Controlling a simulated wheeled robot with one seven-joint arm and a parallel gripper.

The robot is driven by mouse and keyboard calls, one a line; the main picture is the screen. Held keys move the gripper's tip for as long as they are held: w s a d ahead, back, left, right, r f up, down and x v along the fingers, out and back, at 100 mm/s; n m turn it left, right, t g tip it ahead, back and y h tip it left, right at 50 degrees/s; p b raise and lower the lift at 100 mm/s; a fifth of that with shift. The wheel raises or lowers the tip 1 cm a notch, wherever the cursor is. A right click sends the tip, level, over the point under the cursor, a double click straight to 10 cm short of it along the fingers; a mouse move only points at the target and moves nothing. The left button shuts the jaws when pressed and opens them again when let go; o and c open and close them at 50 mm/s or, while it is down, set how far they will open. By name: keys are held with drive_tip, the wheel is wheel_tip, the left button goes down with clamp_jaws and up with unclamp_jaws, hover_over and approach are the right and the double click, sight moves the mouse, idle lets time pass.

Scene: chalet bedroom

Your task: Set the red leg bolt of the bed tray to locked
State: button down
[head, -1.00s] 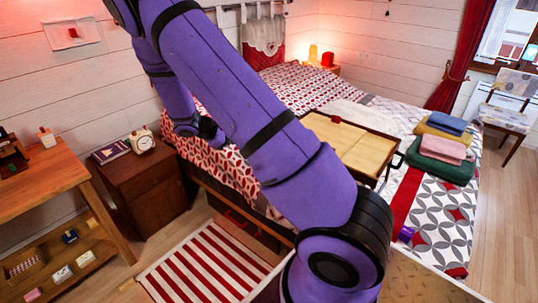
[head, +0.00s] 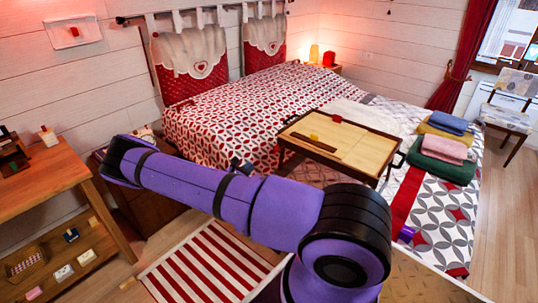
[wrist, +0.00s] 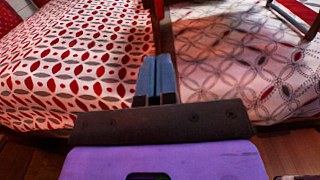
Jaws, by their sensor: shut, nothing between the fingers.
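The bed tray (head: 352,149) stands on the bed, with a pale wooden top and a dark frame. A small red piece (head: 336,118) shows at its far edge; I cannot tell whether it is the leg bolt or how it is set. A small yellow piece (head: 314,137) is nearer me on the tray. My gripper (head: 240,164) is left of the tray, low over the bed and apart from it. In the wrist view my gripper (wrist: 154,75) has its two blue-grey fingers together and empty, with patterned bedcover beyond.
Folded towels (head: 443,148) lie on the bed right of the tray. A dark nightstand (head: 140,205) is at the left, partly behind my arm. A striped rug (head: 205,262) lies on the floor, and the patterned bed (head: 235,105) is clear left of the tray.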

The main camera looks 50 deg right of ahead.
sight(274, 150)
drive_tip(key=w+d, duration=0.1)
drive_tip(key=d, duration=1.3)
drive_tip(key=shift+f, duration=0.15)
drive_tip(key=shift+w, duration=0.1)
drive_tip(key=shift+w+d, duration=0.15)
drive_tip(key=shift+d, duration=2)
drive_tip(key=s+a, duration=0.1)
drive_tip(key=a, duration=1.3)
